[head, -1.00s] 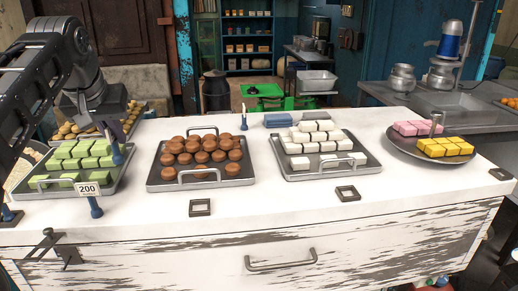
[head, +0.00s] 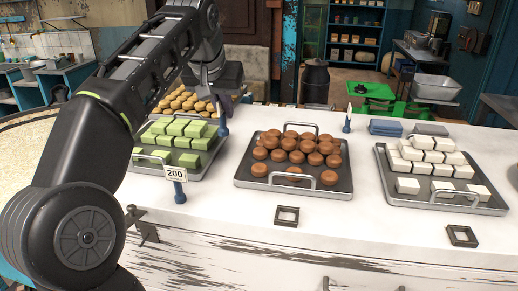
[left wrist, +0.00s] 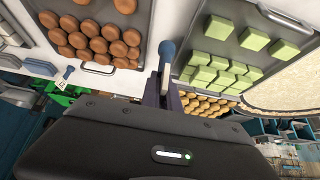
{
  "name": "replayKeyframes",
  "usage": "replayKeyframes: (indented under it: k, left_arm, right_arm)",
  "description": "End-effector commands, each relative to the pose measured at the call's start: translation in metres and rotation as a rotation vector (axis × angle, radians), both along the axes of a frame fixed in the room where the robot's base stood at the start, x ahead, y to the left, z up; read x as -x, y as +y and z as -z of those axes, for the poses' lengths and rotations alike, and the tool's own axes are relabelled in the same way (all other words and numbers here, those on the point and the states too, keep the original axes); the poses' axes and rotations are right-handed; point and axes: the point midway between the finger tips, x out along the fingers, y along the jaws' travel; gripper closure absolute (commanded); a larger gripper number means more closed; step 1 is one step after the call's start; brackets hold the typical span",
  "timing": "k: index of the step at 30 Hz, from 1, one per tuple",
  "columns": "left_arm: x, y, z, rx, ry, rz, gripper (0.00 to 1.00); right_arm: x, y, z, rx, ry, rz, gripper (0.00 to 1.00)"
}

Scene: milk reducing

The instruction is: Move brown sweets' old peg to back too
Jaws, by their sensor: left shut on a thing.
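The brown sweets (head: 300,146) are piled on a dark tray (head: 242,178) in the middle of the counter. My left gripper (head: 213,90) is shut on a blue peg (head: 222,119) near the back right corner of the green sweets' tray, left of the brown tray. In the left wrist view this peg (left wrist: 166,58) sticks out of the jaws between the brown and green trays. Whether its foot touches the counter I cannot tell. Another blue peg (head: 348,121) with a small light tag stands behind the brown tray, to its right. My right gripper is out of view.
A blue peg (head: 179,191) with a "200" tag stands before the green sweets (head: 180,140). Yellowish sweets (head: 190,100) lie behind them. White sweets (head: 437,158) sit on a tray at right. Square frames (head: 286,216) lie at the front edge.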

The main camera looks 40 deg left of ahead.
Motion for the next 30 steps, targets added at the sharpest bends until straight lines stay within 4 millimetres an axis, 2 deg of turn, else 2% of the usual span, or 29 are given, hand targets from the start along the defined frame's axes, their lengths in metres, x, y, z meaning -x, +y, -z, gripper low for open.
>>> replayKeyframes:
  k: [3,8,20,27,30]
  left_arm:
    - [0.001,0.000,0.023,0.000,0.004,-0.001,1.00]
    - [0.001,0.000,0.047,0.001,0.003,0.000,1.00]
    - [0.000,0.000,0.054,0.001,0.002,0.000,1.00]
    - [0.001,0.000,0.086,0.001,0.004,-0.001,1.00]
    - [0.001,0.000,0.093,0.001,0.001,-0.001,1.00]
  right_arm:
    - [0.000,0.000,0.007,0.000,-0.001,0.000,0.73]
    - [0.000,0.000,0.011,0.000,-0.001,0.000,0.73]
    - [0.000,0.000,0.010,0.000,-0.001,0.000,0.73]
    - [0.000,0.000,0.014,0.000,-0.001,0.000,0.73]
    - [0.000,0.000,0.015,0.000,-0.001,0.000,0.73]
